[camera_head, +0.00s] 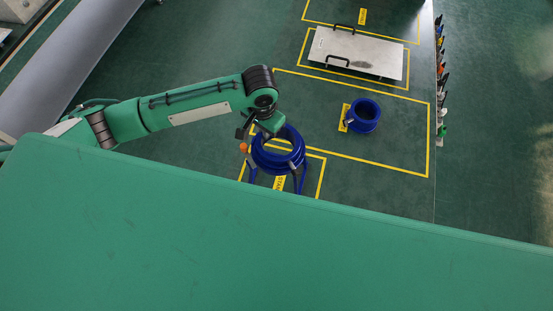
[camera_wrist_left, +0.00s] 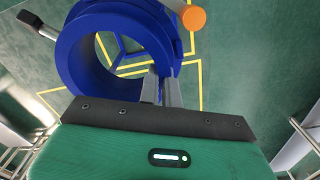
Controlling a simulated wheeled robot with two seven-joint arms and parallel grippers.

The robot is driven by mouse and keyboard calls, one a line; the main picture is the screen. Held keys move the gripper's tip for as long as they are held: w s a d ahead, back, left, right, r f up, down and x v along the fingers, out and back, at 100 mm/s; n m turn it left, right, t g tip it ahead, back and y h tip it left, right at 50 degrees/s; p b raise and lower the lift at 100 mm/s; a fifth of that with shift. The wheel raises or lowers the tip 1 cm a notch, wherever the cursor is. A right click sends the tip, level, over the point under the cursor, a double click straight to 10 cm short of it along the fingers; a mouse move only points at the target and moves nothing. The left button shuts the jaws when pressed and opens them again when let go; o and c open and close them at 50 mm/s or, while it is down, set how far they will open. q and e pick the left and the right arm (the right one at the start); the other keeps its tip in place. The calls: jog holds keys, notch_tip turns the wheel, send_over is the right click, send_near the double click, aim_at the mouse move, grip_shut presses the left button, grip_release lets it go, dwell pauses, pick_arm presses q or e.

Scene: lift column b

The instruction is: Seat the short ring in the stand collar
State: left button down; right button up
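The blue stand (camera_head: 252,173) has thin legs and sits in a yellow-marked box on the green floor. A blue short ring (camera_head: 291,134) shows at the top of the stand, over its collar; it fills much of the left wrist view (camera_wrist_left: 75,62). The stand's legs show through the opening. I cannot tell whether the ring rests in the collar. My right gripper is out of view.
Another blue ring (camera_head: 366,113) lies to the right on a yellow label. A pale plate (camera_head: 357,53) with black handles lies behind it. A tool row (camera_head: 440,75) lines the right edge. An orange knob (camera_head: 243,147) is left of the stand. A large green surface hides the foreground.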

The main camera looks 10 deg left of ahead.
pick_arm(q)
jog(key=shift+f, duration=0.1)
jog(key=c, duration=1.5)
grip_release()
jog(key=shift+c, duration=0.2)
jog(key=shift+r, duration=0.2)
notch_tip(320, 180, up, 13)
jog(key=b, duration=0.4)
jog(key=shift+r, duration=0.2)
